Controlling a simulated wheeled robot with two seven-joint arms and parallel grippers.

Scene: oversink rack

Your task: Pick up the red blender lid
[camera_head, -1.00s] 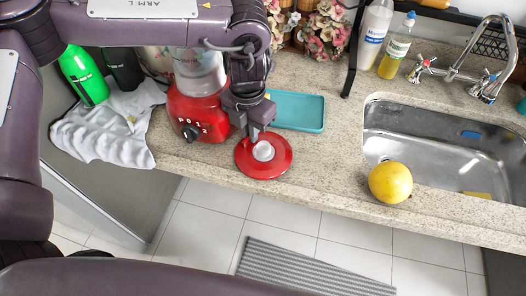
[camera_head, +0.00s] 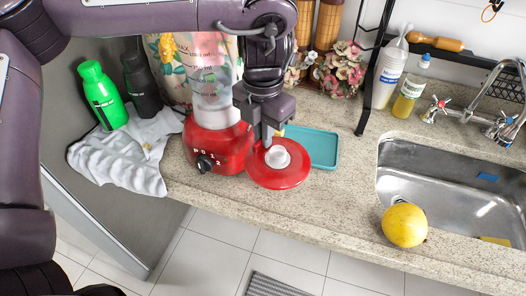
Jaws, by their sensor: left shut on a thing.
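The red blender lid (camera_head: 288,179) is a round red disc with a pale centre knob. It is at the front of the counter, beside the red blender (camera_head: 212,148) with its clear jar. My left gripper (camera_head: 268,143) points down at the lid's far left part and is shut on it. The fingertips are partly hidden, so the exact grip spot is hard to see. The lid overlaps the near left part of a teal tray (camera_head: 322,148) in the picture. I cannot tell how high it is above the counter. My right gripper is out of view.
A white cloth (camera_head: 125,155) and green bottle (camera_head: 100,95) are at left. A yellow fruit (camera_head: 404,225) lies at the counter edge by the steel sink (camera_head: 450,190). A black rack post (camera_head: 370,75) stands behind. The counter between lid and fruit is clear.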

